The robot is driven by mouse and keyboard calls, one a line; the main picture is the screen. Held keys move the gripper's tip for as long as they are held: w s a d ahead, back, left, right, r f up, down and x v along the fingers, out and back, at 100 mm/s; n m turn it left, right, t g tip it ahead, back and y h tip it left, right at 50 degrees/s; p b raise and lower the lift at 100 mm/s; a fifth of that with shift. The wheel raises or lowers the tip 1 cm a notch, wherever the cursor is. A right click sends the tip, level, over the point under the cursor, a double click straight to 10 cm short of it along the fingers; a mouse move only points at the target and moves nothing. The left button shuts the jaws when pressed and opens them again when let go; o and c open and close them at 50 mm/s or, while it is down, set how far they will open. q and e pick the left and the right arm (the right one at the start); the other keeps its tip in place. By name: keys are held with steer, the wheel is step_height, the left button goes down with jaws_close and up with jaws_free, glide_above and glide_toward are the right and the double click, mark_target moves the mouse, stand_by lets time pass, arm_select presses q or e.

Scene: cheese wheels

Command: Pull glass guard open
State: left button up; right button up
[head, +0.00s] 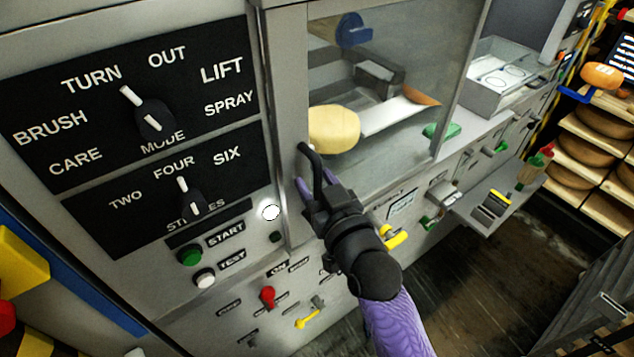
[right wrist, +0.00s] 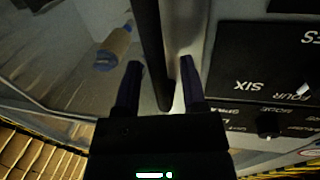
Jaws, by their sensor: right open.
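The glass guard (head: 400,60) is a clear pane on the front of the grey machine in the head view. Its black handle (head: 308,156) is a bar at the pane's left edge. My right gripper (head: 316,183) is at this handle, fingers pointing up toward the machine. In the right wrist view the handle (right wrist: 152,50) runs between the two open fingers of the gripper (right wrist: 161,70), with a gap to the right finger. My left gripper is not in view.
A black panel with a mode knob (head: 148,112) is left of the guard. Behind the glass is a pale yellow round piece (head: 333,128). Below are a yellow lever (head: 394,238) and a red knob (head: 267,295). Shelves of cheese wheels (head: 605,122) stand at the right.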

jaws_close()
stand_by(1.4)
